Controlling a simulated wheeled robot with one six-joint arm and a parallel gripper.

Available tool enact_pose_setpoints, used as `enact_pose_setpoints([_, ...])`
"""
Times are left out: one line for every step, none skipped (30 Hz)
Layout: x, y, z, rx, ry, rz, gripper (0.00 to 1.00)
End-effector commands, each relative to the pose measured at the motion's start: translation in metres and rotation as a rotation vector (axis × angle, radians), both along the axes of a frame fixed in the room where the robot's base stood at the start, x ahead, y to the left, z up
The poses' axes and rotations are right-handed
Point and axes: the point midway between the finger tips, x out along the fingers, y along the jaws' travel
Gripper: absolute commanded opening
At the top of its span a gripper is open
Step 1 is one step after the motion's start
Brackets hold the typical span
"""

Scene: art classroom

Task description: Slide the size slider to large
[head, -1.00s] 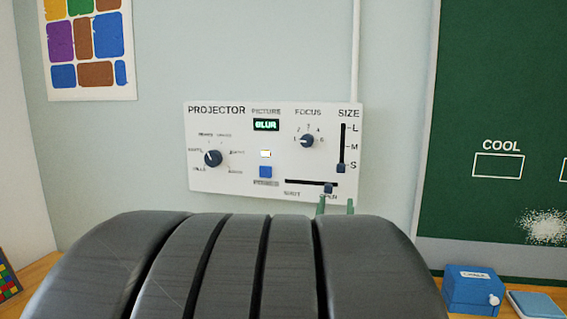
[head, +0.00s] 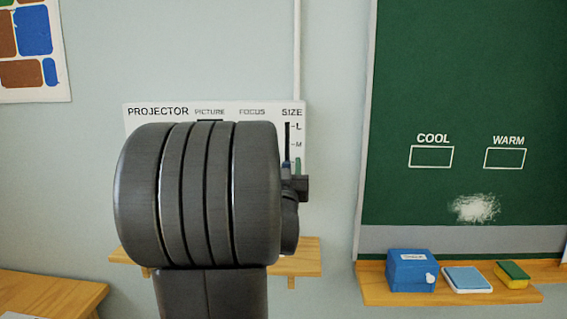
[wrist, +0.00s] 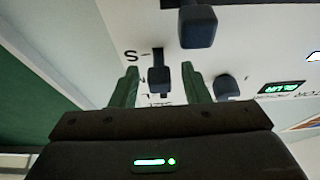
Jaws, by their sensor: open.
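The size slider's dark blue knob (wrist: 158,80) shows in the wrist view, where the panel appears upside down. Its stem is near the S mark (wrist: 133,57). My gripper (wrist: 159,69) is open, with one green finger on each side of the knob and a visible gap to both. I cannot tell how deep the fingers reach. In the head view, the size slot (head: 287,135) with its L and M marks shows at the right of the white projector panel (head: 160,112). A green fingertip shows below M; my arm hides most of the panel, including S.
In the wrist view, the bottom slider's larger knob (wrist: 197,27) sits close to my fingers, and the focus knob (wrist: 226,86) is to their right. The display (wrist: 282,87) reads BLUR. A wooden shelf (head: 305,258) is below the panel; a blue box (head: 411,270) stands right.

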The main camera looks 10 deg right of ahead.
Motion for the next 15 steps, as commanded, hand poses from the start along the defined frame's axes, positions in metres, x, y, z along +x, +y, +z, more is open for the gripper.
enact_pose_setpoints([0.0015,-0.0005,0.0010,0.000,0.000,0.000,0.42])
enact_pose_setpoints([0.0019,-0.0006,0.0010,0.000,0.000,0.000,0.42])
enact_pose_setpoints([0.0022,-0.0007,0.0010,0.000,0.000,0.000,0.42])
enact_pose_setpoints([0.0022,-0.0007,0.0010,0.000,0.000,0.000,0.42])
enact_pose_setpoints([0.0022,-0.0007,0.0010,0.000,0.000,0.000,0.42])
enact_pose_setpoints([0.0021,-0.0007,0.0008,0.000,0.000,0.000,0.42])
enact_pose_setpoints([0.0020,-0.0008,0.0008,0.000,0.000,0.000,0.42])
enact_pose_setpoints([0.0020,-0.0007,0.0007,0.000,0.000,0.000,0.42])
enact_pose_setpoints([0.0019,-0.0008,0.0007,0.000,0.000,0.000,0.40])
enact_pose_setpoints([0.0020,-0.0007,0.0007,0.000,0.000,0.000,0.34])
enact_pose_setpoints([0.0019,-0.0006,0.0007,0.000,0.000,0.000,0.28])
enact_pose_setpoints([0.0018,-0.0007,0.0007,0.000,0.000,0.000,0.20])
enact_pose_setpoints([0.0019,-0.0006,0.0007,0.000,0.000,0.000,0.14])
enact_pose_setpoints([0.0019,-0.0006,0.0007,0.000,0.000,0.000,0.08])
enact_pose_setpoints([0.0018,-0.0007,0.0007,0.000,0.000,0.000,0.01])
